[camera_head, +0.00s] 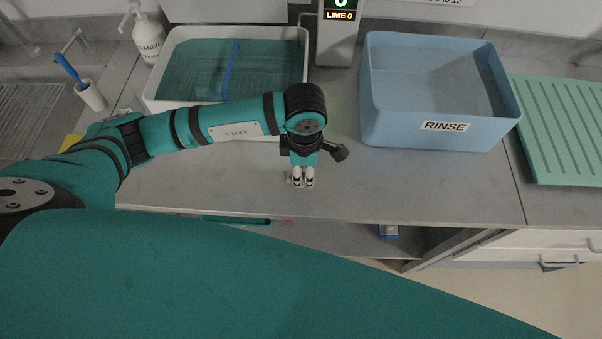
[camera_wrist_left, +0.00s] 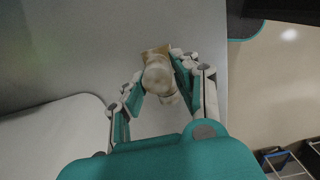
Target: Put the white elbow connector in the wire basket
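The white elbow connector (camera_wrist_left: 158,78) looks off-white and beige. It sits between the two fingers of my left gripper (camera_wrist_left: 158,84) in the left wrist view, and both fingers appear to press against it. In the head view my left gripper (camera_head: 303,177) points down just above the counter's front part, and only a beige bit of the connector (camera_head: 287,179) shows beside the fingers. Whether the connector touches the counter is unclear. The wire basket (camera_head: 262,74) shows faintly in the teal liquid of the white tub, behind my left arm. My right gripper is not in view.
The white tub (camera_head: 303,60) stands at the back, with a blue rod (camera_head: 231,69) in it. A blue RINSE bin (camera_head: 395,128) stands to the right, and a green ribbed mat (camera_head: 565,120) beyond it. The counter (camera_head: 400,185) is clear in front of the bin.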

